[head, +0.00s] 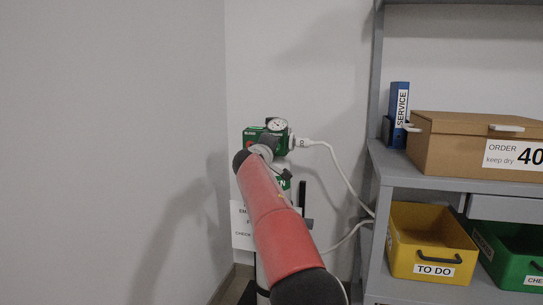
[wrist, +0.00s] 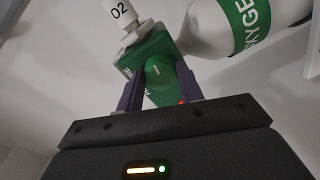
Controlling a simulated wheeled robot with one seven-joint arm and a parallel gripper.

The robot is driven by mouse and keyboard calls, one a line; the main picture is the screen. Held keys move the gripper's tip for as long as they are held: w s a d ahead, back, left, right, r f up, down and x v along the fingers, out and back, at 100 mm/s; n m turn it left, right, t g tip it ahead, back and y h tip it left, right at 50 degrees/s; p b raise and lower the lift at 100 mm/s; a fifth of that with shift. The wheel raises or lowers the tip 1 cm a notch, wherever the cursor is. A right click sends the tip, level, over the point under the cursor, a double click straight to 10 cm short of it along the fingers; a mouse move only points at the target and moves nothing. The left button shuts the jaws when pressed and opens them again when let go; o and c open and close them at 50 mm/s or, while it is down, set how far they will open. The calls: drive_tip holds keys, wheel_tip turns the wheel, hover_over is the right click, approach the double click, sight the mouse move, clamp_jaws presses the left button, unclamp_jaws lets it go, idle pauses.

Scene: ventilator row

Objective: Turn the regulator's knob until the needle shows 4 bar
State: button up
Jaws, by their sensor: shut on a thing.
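The green regulator (head: 254,136) sits on top of the gas cylinder by the wall, in the middle of the head view. Its round white gauge (head: 277,125) faces me, but the needle is too small to read. In the wrist view the green knob (wrist: 160,80), with a white mark on it, is between the two fingers of my gripper (wrist: 158,92). My gripper is shut on the knob. In the head view my arm hides the knob and most of my gripper.
The white cylinder (wrist: 212,28) has a green band marked as oxygen. A white hose (head: 342,170) runs from the regulator's O2 plug (head: 304,143) toward the shelf. The grey shelf (head: 380,160) at right holds a cardboard box (head: 455,155), a yellow bin (head: 425,240) and a green bin.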

drive_tip(key=shift+f+m+b, duration=0.15)
drive_tip(key=shift+m+b, duration=0.25)
drive_tip(key=shift+m, duration=0.55)
drive_tip(key=shift+f+m+b, duration=0.1)
drive_tip(key=shift+m+b, duration=0.3)
drive_tip(key=shift+m, duration=0.55)
drive_tip(key=o, duration=1)
drive_tip(key=shift+r, duration=0.1)
drive_tip(key=shift+b+v, duration=0.55)
drive_tip(key=shift+v, duration=3.35)
drive_tip(key=shift+d, duration=0.1)
